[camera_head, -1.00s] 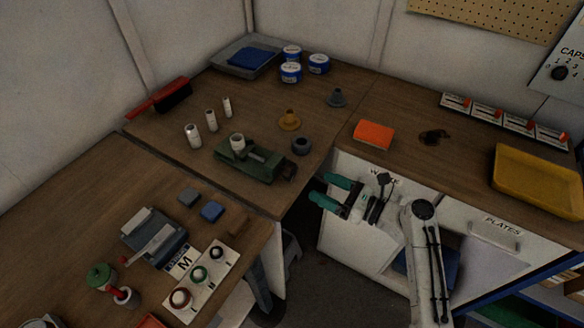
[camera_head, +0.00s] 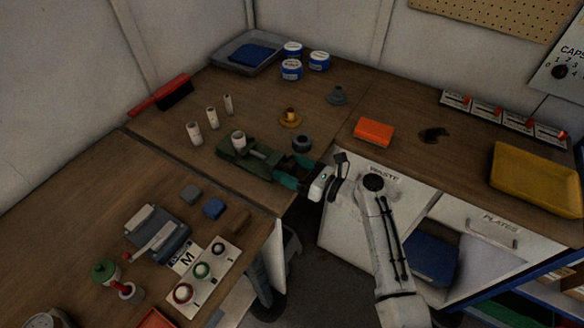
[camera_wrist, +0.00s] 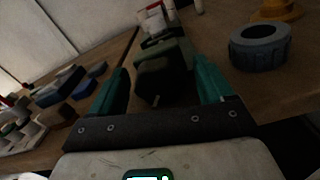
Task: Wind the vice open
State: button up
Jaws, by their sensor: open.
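The green vice (camera_head: 240,160) stands on the wooden bench near its front edge, with a pale cylinder (camera_head: 238,139) at its jaws. In the wrist view, the vice's near end (camera_wrist: 163,78) lies between my fingers, with a small pale pin low on its end face. My gripper (camera_head: 286,172) has teal fingers and is level with the vice's right end, fingers pointing at it. It is open, with one finger on each side of the vice end in the wrist view (camera_wrist: 161,72). I cannot tell whether the fingers touch it. The winding handle is mostly hidden by the fingers.
A dark grey ring (camera_head: 302,143) stands close behind my gripper, and a yellow funnel-like piece (camera_head: 290,118) is farther back. Several white cylinders stand left of the vice. An orange block (camera_head: 374,132) lies to the right. The bench's front edge runs below my gripper.

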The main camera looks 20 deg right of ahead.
jog(key=c, duration=1)
jog(key=shift+n, duration=0.4)
jog(key=n+b, duration=0.2)
jog(key=n, duration=0.2)
jog(key=shift+f+b, duration=0.15)
jog(key=shift+b, duration=0.15)
jog(key=shift+s+n+b, duration=0.1)
jog(key=shift+n+b, duration=1)
jog(key=shift+n, duration=1.1)
